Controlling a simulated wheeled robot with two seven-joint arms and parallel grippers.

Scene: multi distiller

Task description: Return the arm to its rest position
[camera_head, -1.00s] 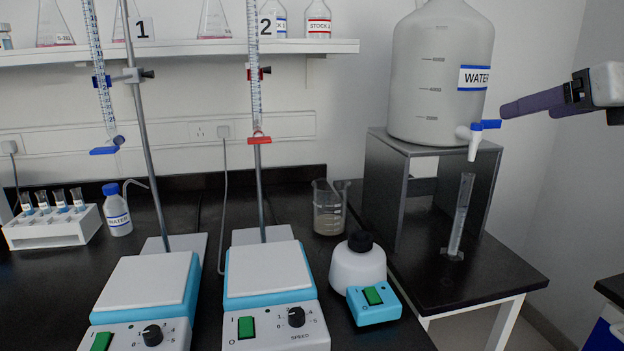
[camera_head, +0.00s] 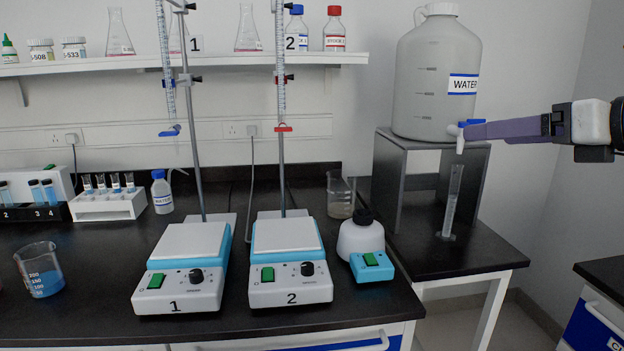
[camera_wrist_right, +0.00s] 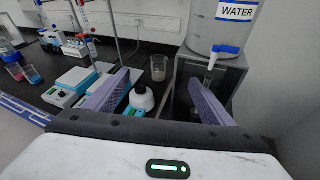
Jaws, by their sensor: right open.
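My right gripper (camera_head: 468,132) comes in from the right in the head view. Its purple fingers point left, and their tips overlap the blue tap handle in the picture. In the right wrist view my right gripper (camera_wrist_right: 160,88) is open and empty, its two fingers wide apart. The tap (camera_wrist_right: 222,50) lies beyond them there, apart from the fingers. The large water bottle (camera_head: 420,110) stands on a grey metal stand (camera_head: 390,165). A measuring cylinder (camera_head: 452,205) stands upright below the tap. My left gripper is not in view.
Two stirrer plates (camera_head: 185,265) (camera_head: 287,262), a white bottle on a blue device (camera_head: 362,238) and a beaker (camera_head: 340,195) stand on the black bench. Burette stands rise behind the plates. A shelf (camera_head: 230,60) holds flasks and bottles. Floor shows at the lower right.

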